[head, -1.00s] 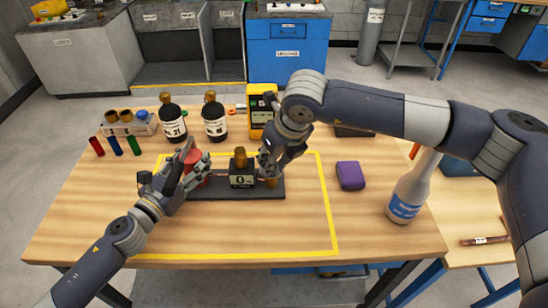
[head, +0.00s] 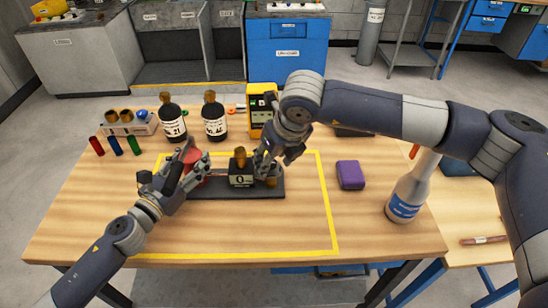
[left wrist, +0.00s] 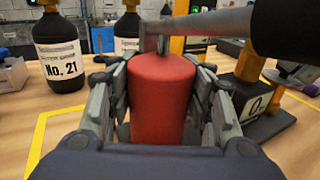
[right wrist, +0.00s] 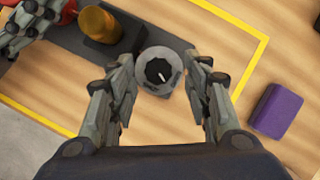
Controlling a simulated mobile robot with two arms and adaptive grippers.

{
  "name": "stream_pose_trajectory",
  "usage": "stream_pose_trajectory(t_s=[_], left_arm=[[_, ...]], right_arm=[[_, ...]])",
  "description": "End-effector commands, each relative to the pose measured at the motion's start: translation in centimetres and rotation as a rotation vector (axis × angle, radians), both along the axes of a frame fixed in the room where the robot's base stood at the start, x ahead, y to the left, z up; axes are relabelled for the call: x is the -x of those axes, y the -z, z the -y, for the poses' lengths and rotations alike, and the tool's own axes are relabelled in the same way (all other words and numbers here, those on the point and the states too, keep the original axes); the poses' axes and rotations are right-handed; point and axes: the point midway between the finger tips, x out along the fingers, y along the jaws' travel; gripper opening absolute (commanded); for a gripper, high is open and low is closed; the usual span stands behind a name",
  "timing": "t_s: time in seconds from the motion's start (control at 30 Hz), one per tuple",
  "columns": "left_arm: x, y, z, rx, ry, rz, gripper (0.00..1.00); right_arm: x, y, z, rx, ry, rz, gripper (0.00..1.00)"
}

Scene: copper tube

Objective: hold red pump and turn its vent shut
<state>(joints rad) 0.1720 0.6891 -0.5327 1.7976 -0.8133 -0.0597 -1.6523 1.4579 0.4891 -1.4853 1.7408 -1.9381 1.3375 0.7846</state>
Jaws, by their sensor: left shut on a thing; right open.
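The red pump (left wrist: 160,100) is an upright red cylinder with a grey metal top; in the head view (head: 193,160) it is at the left end of the dark base plate. My left gripper (head: 188,170) is shut on it, one finger on each side. A round grey vent (right wrist: 146,84) with a black knob (right wrist: 158,71) bearing a white mark shows in the right wrist view. My right gripper (right wrist: 160,76) is open, its fingers on either side of the vent with gaps visible. In the head view the right gripper (head: 268,163) largely hides the vent.
A black box marked 0 (head: 240,180) with a brass top stands between the grippers. Two dark bottles (head: 172,122) and a yellow meter (head: 257,108) stand behind. A purple block (head: 350,175) and a white bottle (head: 405,195) are right. The front table is clear.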

Motion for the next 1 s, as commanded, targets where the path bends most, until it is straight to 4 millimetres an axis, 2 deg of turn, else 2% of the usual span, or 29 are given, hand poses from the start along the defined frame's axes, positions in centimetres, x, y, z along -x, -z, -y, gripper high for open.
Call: stream_pose_trajectory(t_s=[0.17, 0.5, 0.63, 0.8, 1.0], left_arm=[[0.0, -0.3, 0.0, 0.001, 0.001, 0.004, 0.0], [0.0, -0.3, 0.1, 0.001, 0.001, 0.004, 0.0], [0.0, -0.2, 0.1, 0.001, 0.002, 0.004, 0.0], [0.0, -0.2, 0.1, 0.001, 0.002, 0.004, 0.0], [0.0, -0.2, 0.1, 0.001, 0.003, 0.004, 0.0]], right_arm=[[0.3, -1.2, 0.2, -0.002, 0.0, 0.001, 0.45], [2.6, -7.6, 1.5, 0.0, -0.001, 0.003, 0.45], [3.3, -9.5, 1.9, 0.0, 0.0, 0.002, 0.45], [3.8, -10.8, 2.2, 0.001, 0.001, -0.001, 0.45], [3.9, -11.1, 2.2, 0.0, 0.001, -0.001, 0.45]])
